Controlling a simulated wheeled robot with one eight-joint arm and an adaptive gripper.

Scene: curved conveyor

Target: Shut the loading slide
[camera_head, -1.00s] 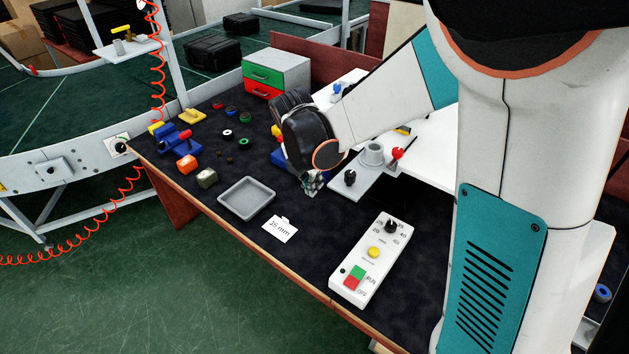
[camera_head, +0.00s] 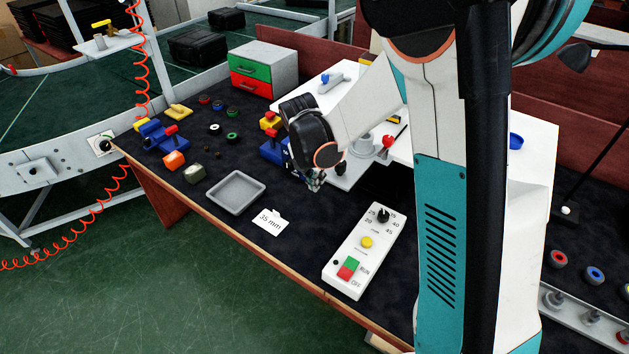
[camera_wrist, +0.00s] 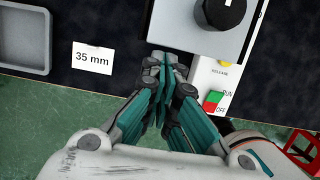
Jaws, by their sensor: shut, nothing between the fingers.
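The loading slide is a grey plate (camera_head: 343,182) with a black knob (camera_head: 341,168) near its front end. It sticks out from the white machine (camera_head: 330,84) over the dark bench. In the wrist view the plate (camera_wrist: 185,25) and the knob (camera_wrist: 222,12) fill the top, cut off by the frame edge. My gripper (camera_head: 314,184) is shut and empty, low at the left front of the slide. In the wrist view my fingertips (camera_wrist: 166,66) are close to the plate's near edge. I cannot tell whether they touch it. My forearm hides part of the machine.
A control box (camera_head: 364,250) stands in front of the slide. A 35 mm card (camera_head: 270,221) and a grey tray (camera_head: 259,198) lie to the left. Clamps and small parts are farther left, with a drawer unit (camera_head: 297,62) behind. Bare bench shows between card and control box.

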